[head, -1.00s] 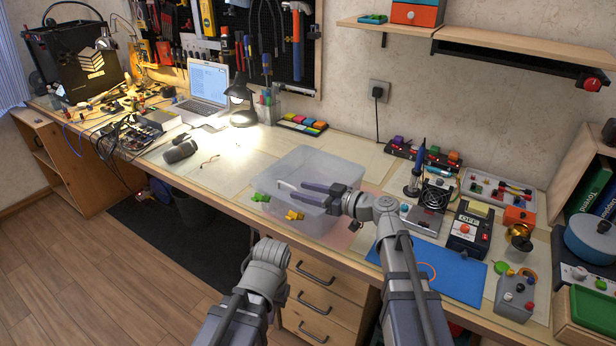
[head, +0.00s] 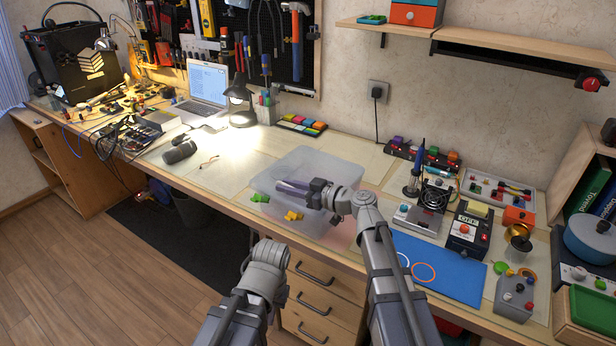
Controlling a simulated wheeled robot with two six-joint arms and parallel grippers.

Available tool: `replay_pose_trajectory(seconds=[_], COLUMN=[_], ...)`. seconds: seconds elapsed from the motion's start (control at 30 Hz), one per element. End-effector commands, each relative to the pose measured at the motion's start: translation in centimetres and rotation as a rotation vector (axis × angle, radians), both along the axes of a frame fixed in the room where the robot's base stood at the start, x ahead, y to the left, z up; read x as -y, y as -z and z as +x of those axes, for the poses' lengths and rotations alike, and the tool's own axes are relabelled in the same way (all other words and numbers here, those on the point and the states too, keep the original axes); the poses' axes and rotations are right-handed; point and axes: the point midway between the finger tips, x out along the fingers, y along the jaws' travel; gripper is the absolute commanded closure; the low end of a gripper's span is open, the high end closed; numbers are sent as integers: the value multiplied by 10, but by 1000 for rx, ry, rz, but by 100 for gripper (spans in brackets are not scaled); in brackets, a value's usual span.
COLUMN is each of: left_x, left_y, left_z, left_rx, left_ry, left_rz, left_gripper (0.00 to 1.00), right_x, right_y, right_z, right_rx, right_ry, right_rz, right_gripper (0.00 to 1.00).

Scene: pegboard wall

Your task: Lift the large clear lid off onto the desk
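A large clear box with a clear lid (head: 322,163) stands on the desk, and the lid rests on it. Green pieces (head: 259,197) and yellow pieces (head: 293,215) lie at its near side, seen through or beside the clear plastic. My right gripper (head: 281,187) is over the middle of the lid, its fingers pointing left at the place of the pale handle. The fingers hide the handle, so I cannot tell whether they grip it. My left gripper (head: 262,243) is in front of the desk edge, below and left of the box; its fingers are hidden.
Free desk (head: 225,177) lies left of the box, with eyeglasses (head: 209,162) and a dark cylinder (head: 180,152) beyond. A lit lamp (head: 240,105) and a colourful tray (head: 302,125) stand behind. A blue mat (head: 450,277) and electronics (head: 468,232) are to the right.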

Motion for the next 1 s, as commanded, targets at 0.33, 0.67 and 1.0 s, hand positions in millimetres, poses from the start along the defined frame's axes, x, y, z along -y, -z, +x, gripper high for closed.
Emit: replay_pose_trajectory(seconds=[0.33,0.67,1.0], left_x=[0,0,0], left_y=[0,0,0], left_z=[0,0,0], left_rx=[0,0,0], left_ry=[0,0,0], left_rz=[0,0,0], left_gripper=[100,100,100], right_x=[0,0,0], right_y=[0,0,0], right_z=[0,0,0], right_rx=[0,0,0], right_ry=[0,0,0], right_rz=[0,0,0], right_gripper=[100,100,100])
